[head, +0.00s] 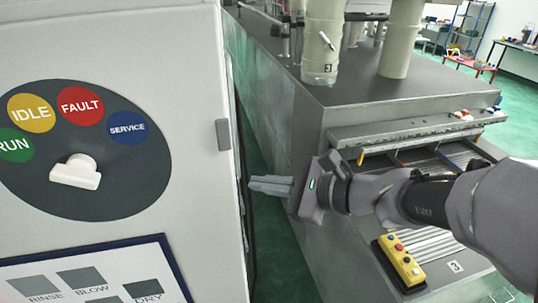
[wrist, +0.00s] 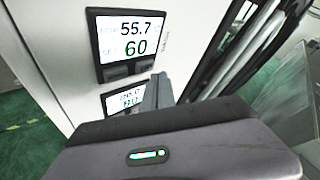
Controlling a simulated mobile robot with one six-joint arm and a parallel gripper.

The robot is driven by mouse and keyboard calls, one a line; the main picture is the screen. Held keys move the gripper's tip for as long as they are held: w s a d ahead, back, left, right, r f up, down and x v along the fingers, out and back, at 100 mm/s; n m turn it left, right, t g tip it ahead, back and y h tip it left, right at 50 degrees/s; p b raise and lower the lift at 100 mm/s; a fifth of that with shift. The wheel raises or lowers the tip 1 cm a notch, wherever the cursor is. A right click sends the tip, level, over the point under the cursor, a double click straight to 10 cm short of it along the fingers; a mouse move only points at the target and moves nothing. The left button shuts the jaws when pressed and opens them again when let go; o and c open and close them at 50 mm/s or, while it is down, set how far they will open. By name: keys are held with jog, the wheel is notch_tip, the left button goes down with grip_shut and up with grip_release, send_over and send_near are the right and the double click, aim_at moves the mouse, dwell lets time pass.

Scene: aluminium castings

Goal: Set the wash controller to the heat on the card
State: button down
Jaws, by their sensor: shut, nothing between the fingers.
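In the wrist view a controller (wrist: 128,42) on a white cabinet face reads 55.7 on its upper line and 60 in green on its set line. Two dark buttons sit along its lower edge. A second controller (wrist: 125,101) below it is partly hidden by my gripper; its digits are hard to read. I cannot tell which one is the wash controller. My gripper (head: 251,184) is shut and empty, pointing left at the side of the white cabinet in the head view. Its fingers (wrist: 157,88) show close to the controllers in the wrist view. I see no card with a heat on it.
The white cabinet front (head: 190,180) carries a dial (head: 75,172) with RUN, IDLE, FAULT and SERVICE marks and a framed board (head: 95,280) below. A grey machine (head: 400,100) marked 3 stands right, with a yellow button box (head: 400,262). Green floor shows between them.

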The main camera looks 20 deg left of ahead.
jog(key=w+d, duration=0.1)
jog(key=d, duration=0.1)
jog(key=w+d, duration=0.1)
jog(key=d, duration=0.1)
jog(key=shift+w, duration=0.3)
dwell(2.2)
jog(key=w+d+m+t+y+b, duration=0.2)
jog(key=d+m+y, duration=0.25)
jog(key=m, duration=0.85)
jog(key=s+a, duration=0.4)
jog(key=a, duration=0.4)
jog(key=shift+s+a+f+p, duration=0.3)
jog(key=shift+s+f+p, duration=0.05)
jog(key=shift+p, duration=0.05)
dwell(1.1)
jog(key=shift+s+a, duration=0.25)
jog(key=shift+a, duration=0.15)
